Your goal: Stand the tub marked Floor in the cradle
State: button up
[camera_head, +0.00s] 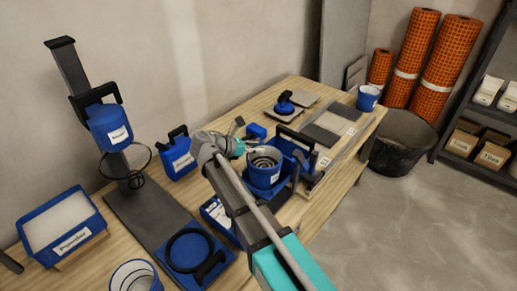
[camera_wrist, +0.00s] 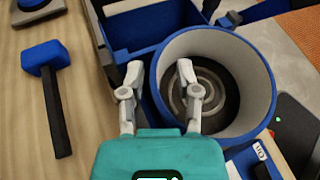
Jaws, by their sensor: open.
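A blue tub (camera_head: 264,172) with a pale label stands upright in the middle of the bench; its label is too small to read for certain. It seems to sit at a blue holder (camera_head: 285,190), possibly the cradle. My gripper (camera_head: 244,148) is open at the tub's left wall. In the wrist view my gripper (camera_wrist: 158,85) has its right finger over the tub's opening and its left finger outside the wall. I cannot tell whether either finger touches.
A blue mallet (camera_wrist: 48,95) lies left of my gripper. A blue open bin (camera_wrist: 138,28) adjoins the tub. A black bucket (camera_head: 400,142) is on the floor.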

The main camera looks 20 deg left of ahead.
jog(key=shift+r, duration=0.1)
jog(key=shift+s+a+r+p, duration=0.25)
jog(key=shift+s+a+p, duration=0.1)
jog(key=shift+a, duration=0.05)
jog(key=p+v, duration=0.4)
jog(key=v, duration=0.7)
jog(key=shift+w, duration=0.1)
dwell(0.6)
